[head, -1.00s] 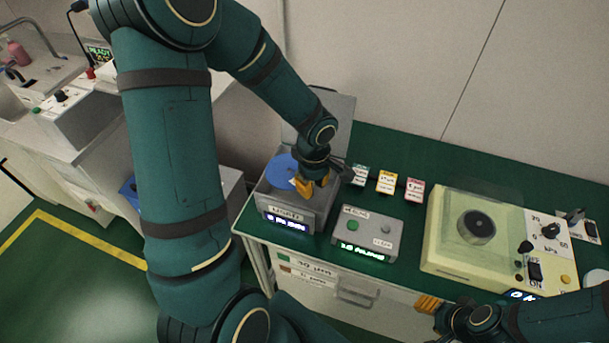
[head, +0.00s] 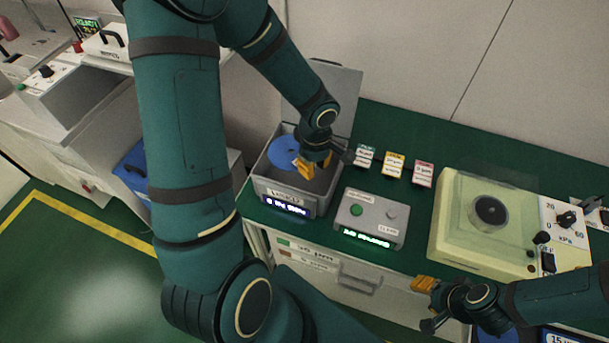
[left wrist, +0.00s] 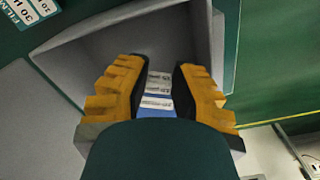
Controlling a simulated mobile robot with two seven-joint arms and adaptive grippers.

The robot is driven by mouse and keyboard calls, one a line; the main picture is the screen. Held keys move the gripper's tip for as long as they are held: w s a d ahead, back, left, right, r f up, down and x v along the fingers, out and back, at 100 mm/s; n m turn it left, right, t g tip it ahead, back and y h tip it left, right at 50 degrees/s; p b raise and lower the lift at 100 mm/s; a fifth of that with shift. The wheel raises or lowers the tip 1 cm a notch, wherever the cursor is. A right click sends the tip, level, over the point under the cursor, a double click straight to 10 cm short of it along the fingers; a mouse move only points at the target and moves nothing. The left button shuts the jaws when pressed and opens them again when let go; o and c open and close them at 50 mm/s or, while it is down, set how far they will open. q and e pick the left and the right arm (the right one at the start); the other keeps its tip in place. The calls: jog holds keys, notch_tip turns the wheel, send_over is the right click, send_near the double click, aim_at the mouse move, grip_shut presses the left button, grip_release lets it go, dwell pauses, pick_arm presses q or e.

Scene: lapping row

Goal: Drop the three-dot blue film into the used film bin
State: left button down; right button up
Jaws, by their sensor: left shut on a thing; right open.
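The blue film (head: 284,152) is a round disc with a pale labelled tab. My left gripper (head: 310,167) is shut on that tab. The film is at the opening of a grey box (head: 322,203) with a raised lid and a lit display on its front. I cannot tell whether the film touches the box. In the left wrist view, the tab (left wrist: 158,90) with printed labels shows between the orange fingers; its dots are too small to count. My right gripper (head: 424,284) is open and empty at the counter's front edge.
A grey button unit (head: 371,218) with a green button stands right of the box. Several small coloured label cards (head: 394,165) stand behind it. A cream machine (head: 475,240) with a clear cover is further right. A blue-lidded bin (head: 132,165) stands at left.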

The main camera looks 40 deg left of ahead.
pick_arm(q)
jog(key=shift+f, duration=0.35)
jog(key=c, duration=0.8)
grip_release()
notch_tip(320, 180, up, 12)
